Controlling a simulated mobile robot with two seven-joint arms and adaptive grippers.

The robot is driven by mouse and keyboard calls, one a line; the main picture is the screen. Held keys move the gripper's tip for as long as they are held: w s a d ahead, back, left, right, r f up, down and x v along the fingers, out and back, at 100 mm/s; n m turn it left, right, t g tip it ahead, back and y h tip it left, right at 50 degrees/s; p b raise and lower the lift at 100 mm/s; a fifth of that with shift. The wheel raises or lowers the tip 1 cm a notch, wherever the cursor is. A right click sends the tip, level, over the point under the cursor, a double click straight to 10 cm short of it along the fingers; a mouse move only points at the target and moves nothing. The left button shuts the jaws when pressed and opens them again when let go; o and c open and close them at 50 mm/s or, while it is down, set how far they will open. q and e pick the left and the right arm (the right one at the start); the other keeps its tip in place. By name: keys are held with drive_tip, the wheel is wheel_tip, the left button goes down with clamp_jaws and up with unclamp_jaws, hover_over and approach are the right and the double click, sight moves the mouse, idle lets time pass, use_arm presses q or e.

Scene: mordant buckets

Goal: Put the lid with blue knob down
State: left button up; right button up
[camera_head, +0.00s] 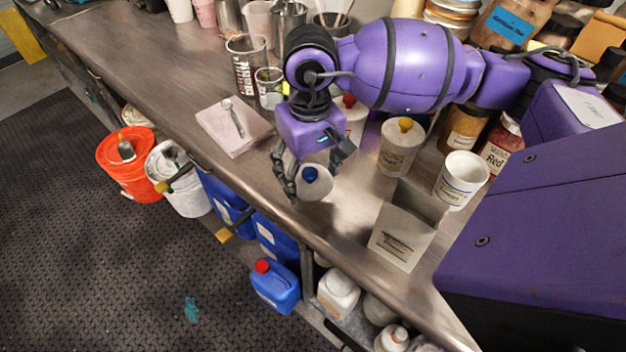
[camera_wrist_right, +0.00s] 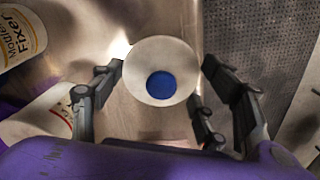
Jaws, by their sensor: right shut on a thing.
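The pale round lid (camera_head: 316,188) with a blue knob (camera_head: 310,174) is at my right gripper (camera_head: 309,170), near the counter's front edge. In the right wrist view the lid (camera_wrist_right: 150,52) faces the camera with its blue knob (camera_wrist_right: 161,85) off-centre. The right gripper's fingers (camera_wrist_right: 162,68) stand on both sides of the lid, shut on it. Whether the lid touches the metal counter (camera_head: 180,72) below is hard to tell. My left gripper is not in view.
To the right stand a canister with a yellow knob (camera_head: 400,150), a white labelled cup (camera_head: 461,182) and a grey box (camera_head: 402,240). A pink pad (camera_head: 225,140) with a spoon lies left. A red knob (camera_head: 349,100) shows behind the gripper.

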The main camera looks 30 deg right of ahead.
sight(312, 184)
drive_tip(key=shift+w+d+f, duration=0.35)
drive_tip(key=shift+w+f, duration=0.05)
drive_tip(key=shift+f, duration=0.2)
drive_tip(key=shift+w+d+f, duration=0.3)
drive_tip(key=shift+w+f, duration=0.05)
drive_tip(key=shift+f, duration=1.75)
drive_tip(key=shift+f, duration=0.25)
drive_tip(key=o, duration=0.9)
drive_tip(key=shift+c, duration=0.2)
drive_tip(key=shift+r, duration=0.1)
wheel_tip(312, 184, up, 12)
drive_tip(key=shift+r, duration=0.2)
